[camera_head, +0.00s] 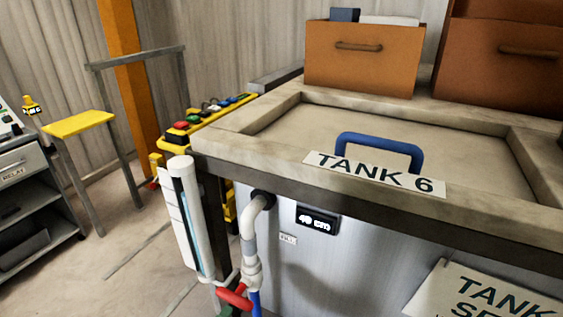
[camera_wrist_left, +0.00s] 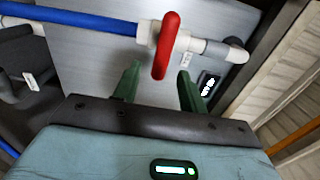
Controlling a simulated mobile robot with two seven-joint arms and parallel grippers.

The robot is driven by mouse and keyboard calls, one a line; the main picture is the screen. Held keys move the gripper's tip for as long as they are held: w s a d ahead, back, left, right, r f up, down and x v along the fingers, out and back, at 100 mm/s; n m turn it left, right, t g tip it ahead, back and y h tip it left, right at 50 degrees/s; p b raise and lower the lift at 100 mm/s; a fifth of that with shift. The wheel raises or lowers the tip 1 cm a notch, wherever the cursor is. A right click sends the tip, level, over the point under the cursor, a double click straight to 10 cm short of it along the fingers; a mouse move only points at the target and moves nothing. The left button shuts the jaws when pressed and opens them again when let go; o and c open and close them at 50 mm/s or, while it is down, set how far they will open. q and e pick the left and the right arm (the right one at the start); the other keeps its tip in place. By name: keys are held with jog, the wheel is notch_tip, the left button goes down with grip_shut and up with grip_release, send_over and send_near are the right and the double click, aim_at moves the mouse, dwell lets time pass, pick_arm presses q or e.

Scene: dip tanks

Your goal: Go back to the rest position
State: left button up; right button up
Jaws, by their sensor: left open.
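In the left wrist view my left gripper (camera_wrist_left: 159,82) is open, with its two green fingers apart and nothing gripped. A red valve handle (camera_wrist_left: 166,45) on a white pipe shows just beyond and between the fingertips; I cannot tell how near it is. In the head view the red handle (camera_head: 234,298) is at the bottom edge, below the white pipe (camera_head: 251,240) on the front of the tank. A bit of green beside it may be my finger. My right gripper is not in view.
The tank (camera_head: 480,228), labelled TANK 6 (camera_head: 375,172), has a blue lid handle (camera_head: 383,139) and a display (camera_head: 317,221). A white tube (camera_head: 190,215) stands at its left corner. A yellow-topped stand (camera_head: 78,123) and a shelf cart (camera_head: 30,190) are left. Floor between is mostly free.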

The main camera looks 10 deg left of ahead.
pick_arm(q)
jog(key=s+a+f+n+g+y+p, duration=0.1)
jog(key=s+n+g+p, duration=0.3)
jog(key=s+n, duration=0.6)
jog(key=s+a+f+n+g+y+p, duration=0.2)
jog(key=s+n+p, duration=0.5)
jog(key=s, duration=1.2)
jog(key=n+g+y, duration=0.1)
jog(key=n+g, duration=0.1)
jog(key=n, duration=0.1)
jog(key=shift+a, duration=0.35)
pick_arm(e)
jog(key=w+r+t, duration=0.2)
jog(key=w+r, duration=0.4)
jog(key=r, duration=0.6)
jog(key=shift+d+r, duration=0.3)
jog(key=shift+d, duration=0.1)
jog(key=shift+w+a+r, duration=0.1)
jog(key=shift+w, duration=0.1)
pick_arm(q)
jog(key=shift+c, duration=0.6)
jog(key=shift+d, duration=0.1)
